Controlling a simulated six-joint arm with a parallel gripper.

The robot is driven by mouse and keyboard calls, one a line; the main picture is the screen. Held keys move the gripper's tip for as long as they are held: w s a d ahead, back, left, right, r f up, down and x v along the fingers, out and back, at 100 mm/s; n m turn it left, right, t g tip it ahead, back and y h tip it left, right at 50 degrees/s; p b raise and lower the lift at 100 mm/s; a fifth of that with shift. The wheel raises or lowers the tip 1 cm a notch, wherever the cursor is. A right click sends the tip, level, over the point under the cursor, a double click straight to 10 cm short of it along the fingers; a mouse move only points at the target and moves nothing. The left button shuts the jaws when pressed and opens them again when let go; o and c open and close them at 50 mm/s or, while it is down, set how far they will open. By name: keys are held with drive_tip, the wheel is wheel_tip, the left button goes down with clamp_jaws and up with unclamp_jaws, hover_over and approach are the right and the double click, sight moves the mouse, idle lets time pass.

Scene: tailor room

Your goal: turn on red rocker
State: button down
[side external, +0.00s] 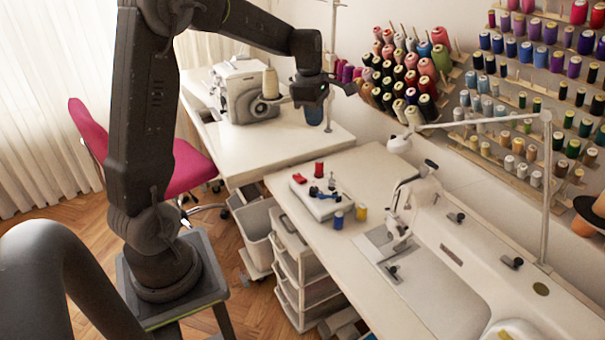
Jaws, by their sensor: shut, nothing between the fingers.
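A small white box (318,208) lies on the near white table. The red rocker (299,178) is a small red piece at its back left corner; whether it is on or off is too small to tell. Dark blue and black switch parts (318,193) sit beside it on the box. My gripper (352,88) is shut and empty. It is high above and behind the box, well apart from the rocker, in front of the thread rack.
A red spool (319,168) stands just behind the box; a blue spool (338,220) and a yellow spool (362,213) stand at its front right. A sewing machine (415,200) is to the right. The table's left part (355,165) has free room.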

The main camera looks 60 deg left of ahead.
sight(301, 180)
drive_tip(key=w+a+f+n+g+h, duration=0.1)
drive_tip(key=a+f+n, duration=0.8)
drive_tip(key=a+n, duration=0.1)
drive_tip(key=shift+w+a+f, duration=0.4)
drive_tip(key=shift+a, duration=0.35)
drive_tip(key=f, duration=0.4)
drive_tip(key=d+f, duration=0.1)
drive_tip(key=f, duration=0.4)
drive_tip(key=d+f, duration=0.1)
drive_tip(key=f, duration=0.3)
drive_tip(key=shift+d+f, duration=0.15)
drive_tip(key=shift+f, duration=0.25)
drive_tip(key=shift+d+f, duration=0.15)
drive_tip(key=shift+f, duration=0.15)
drive_tip(key=shift+a+r, duration=0.4)
drive_tip(key=shift+a, duration=0.35)
